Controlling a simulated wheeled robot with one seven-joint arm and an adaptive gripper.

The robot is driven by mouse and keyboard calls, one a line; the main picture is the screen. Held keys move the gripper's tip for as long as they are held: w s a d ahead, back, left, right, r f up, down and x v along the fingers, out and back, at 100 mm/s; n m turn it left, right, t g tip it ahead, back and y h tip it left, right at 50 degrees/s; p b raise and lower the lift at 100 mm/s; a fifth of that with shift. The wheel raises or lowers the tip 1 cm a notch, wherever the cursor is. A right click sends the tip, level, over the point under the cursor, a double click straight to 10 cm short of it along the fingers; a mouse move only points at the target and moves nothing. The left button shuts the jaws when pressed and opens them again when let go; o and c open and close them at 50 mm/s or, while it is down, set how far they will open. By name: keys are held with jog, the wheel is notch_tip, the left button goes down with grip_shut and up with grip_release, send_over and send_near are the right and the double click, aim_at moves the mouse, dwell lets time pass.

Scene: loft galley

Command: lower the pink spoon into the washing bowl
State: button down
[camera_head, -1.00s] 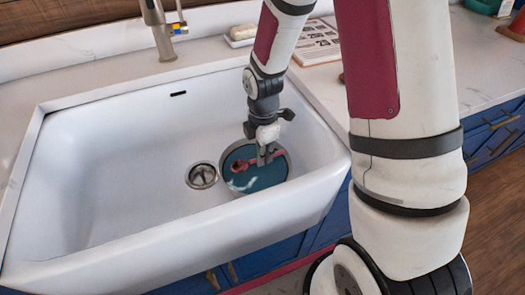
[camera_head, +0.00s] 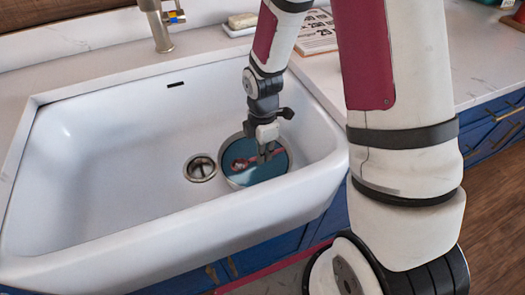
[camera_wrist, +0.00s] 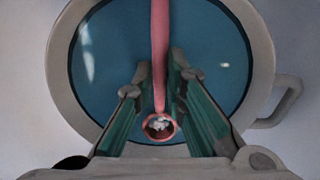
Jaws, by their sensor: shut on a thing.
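The washing bowl (camera_head: 231,181) is round and grey-rimmed, with blue water inside, and sits in the white sink right of the drain. It also shows in the wrist view (camera_wrist: 61,75), with a loop handle on its right. My gripper (camera_head: 265,157) points down inside the bowl's outline. In the wrist view its two fingers (camera_wrist: 160,84) are shut on the pink spoon (camera_wrist: 160,45). The spoon runs up the picture across the water, its ringed end near the fingers. In the head view the spoon (camera_head: 243,163) looks dull against the water; whether it touches bottom I cannot tell.
The sink (camera_head: 110,150) has a wide clear area to the left, around the drain (camera_head: 200,168). Its right wall stands close to the bowl. A faucet (camera_head: 160,28), a soap bar (camera_head: 243,20) and a printed calendar (camera_head: 317,33) are behind on the counter.

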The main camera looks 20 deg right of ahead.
jog(key=shift+d, duration=0.1)
jog(key=c, duration=1.6)
grip_release()
jog(key=shift+o, duration=0.2)
notch_tip(320, 180, up, 11)
jog(key=s+r+m+t+p, duration=0.1)
jog(key=s+r+m+p, duration=0.2)
jog(key=s+r+m, duration=0.5)
jog(key=s+r+m+t+p, duration=0.1)
jog(key=s+r+p, duration=0.2)
jog(key=r, duration=0.9)
jog(key=s+r+m+t+p, duration=0.1)
jog(key=s+r+m+p, duration=0.1)
jog(key=s+r+m, duration=0.2)
jog(key=s+r+m+t+p, duration=0.1)
jog(key=s+r+m+p, duration=0.2)
jog(key=s, duration=0.7)
notch_tip(320, 180, up, 2)
jog(key=m, duration=0.2)
jog(key=shift+r+m+p, duration=0.25)
jog(key=shift+m+p, duration=0.05)
jog(key=shift+m, duration=0.1)
